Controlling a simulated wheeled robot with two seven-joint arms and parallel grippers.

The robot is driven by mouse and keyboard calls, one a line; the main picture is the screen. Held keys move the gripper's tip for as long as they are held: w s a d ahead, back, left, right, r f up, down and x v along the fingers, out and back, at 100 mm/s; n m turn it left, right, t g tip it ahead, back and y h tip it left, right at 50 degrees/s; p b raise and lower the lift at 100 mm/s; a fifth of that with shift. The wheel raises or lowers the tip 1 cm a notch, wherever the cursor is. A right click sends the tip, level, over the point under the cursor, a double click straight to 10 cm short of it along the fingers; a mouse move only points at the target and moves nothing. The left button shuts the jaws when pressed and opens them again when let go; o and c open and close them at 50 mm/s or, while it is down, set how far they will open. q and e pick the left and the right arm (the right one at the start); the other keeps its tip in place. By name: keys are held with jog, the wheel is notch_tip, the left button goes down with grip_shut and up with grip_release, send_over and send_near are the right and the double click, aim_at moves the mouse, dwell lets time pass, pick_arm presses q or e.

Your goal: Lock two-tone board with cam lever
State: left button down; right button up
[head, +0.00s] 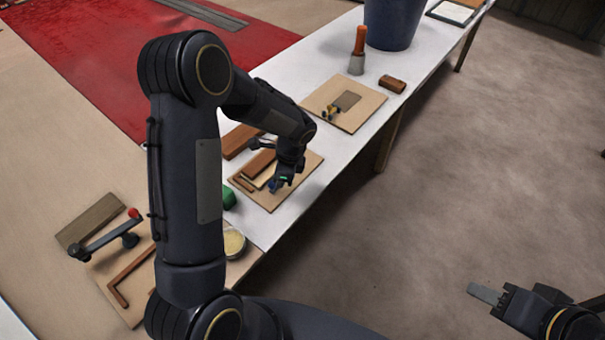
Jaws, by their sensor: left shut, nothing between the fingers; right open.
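A board in brown and pale cream (260,164), seemingly the two-tone one, lies on a wooden base plate (272,204) on the white bench, beside a brown L-shaped fence (242,184). My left gripper (278,186) is shut and empty, low over the right part of this plate. A small blue part (274,185) shows at its fingertips; I cannot tell whether it is the cam lever or whether they touch. The gripper hides part of the board's right end. My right gripper (484,295) is open, over the floor at lower right, away from the bench.
Another plate (366,112) holds a grey-brown board and a yellow-and-black clamp. A red-knobbed lever (112,236) and another brown L-shaped fence (124,284) are at lower left. An orange-handled tool (358,50), brown block (392,85), blue bucket (393,22) and round tin (234,243) stand nearby.

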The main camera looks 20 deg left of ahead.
pick_arm(q)
jog(key=shift+a, duration=0.35)
jog(key=shift+d, duration=0.1)
dwell(0.5)
jog(key=shift+d+r, duration=0.2)
jog(key=shift+d, duration=0.1)
jog(key=d+v, duration=0.2)
jog(key=v, duration=0.9)
jog(key=shift+w+d, duration=0.15)
jog(key=shift+d, duration=0.25)
jog(key=shift+r, duration=0.1)
